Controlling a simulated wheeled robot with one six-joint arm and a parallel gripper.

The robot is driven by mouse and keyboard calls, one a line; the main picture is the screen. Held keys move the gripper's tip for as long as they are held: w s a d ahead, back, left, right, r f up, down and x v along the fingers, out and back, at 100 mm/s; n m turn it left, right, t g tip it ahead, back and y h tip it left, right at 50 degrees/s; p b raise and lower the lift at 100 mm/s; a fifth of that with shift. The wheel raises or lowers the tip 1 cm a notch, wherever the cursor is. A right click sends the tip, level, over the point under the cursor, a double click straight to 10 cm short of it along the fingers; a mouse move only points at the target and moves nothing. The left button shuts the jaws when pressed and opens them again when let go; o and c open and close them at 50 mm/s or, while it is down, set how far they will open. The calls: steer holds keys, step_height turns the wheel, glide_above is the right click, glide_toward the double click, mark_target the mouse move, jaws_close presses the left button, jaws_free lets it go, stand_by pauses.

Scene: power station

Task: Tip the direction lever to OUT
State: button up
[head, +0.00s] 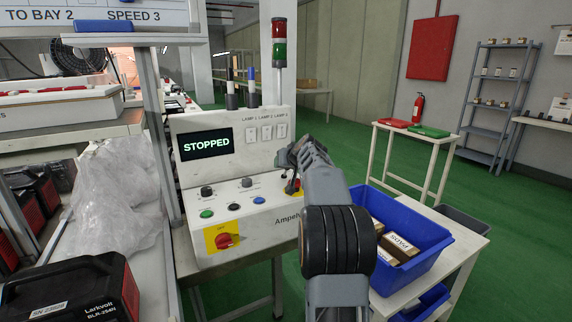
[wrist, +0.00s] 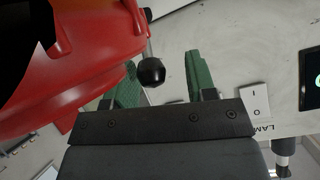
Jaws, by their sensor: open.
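The white control panel (head: 262,208) stands left of centre in the head view, its display (head: 206,144) reading STOPPED. My gripper (head: 290,166) is at the panel's right end and hides what lies behind it, so I cannot make out the lever there. In the wrist view a black ball knob (wrist: 151,71), seemingly the lever's end, shows between the two green fingertips of my open gripper (wrist: 164,74), closer to the left one. I cannot tell whether they touch. The OUT marking is not readable in either view.
A large red part (wrist: 75,75) fills the wrist view's upper left, close to the left finger. A blue bin (head: 425,238) with boxes stands right of my arm.

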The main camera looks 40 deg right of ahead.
steer(key=shift+s, duration=0.1)
steer(key=v, duration=1.3)
steer(key=shift+s, duration=0.35)
steer(key=shift+r, duration=0.15)
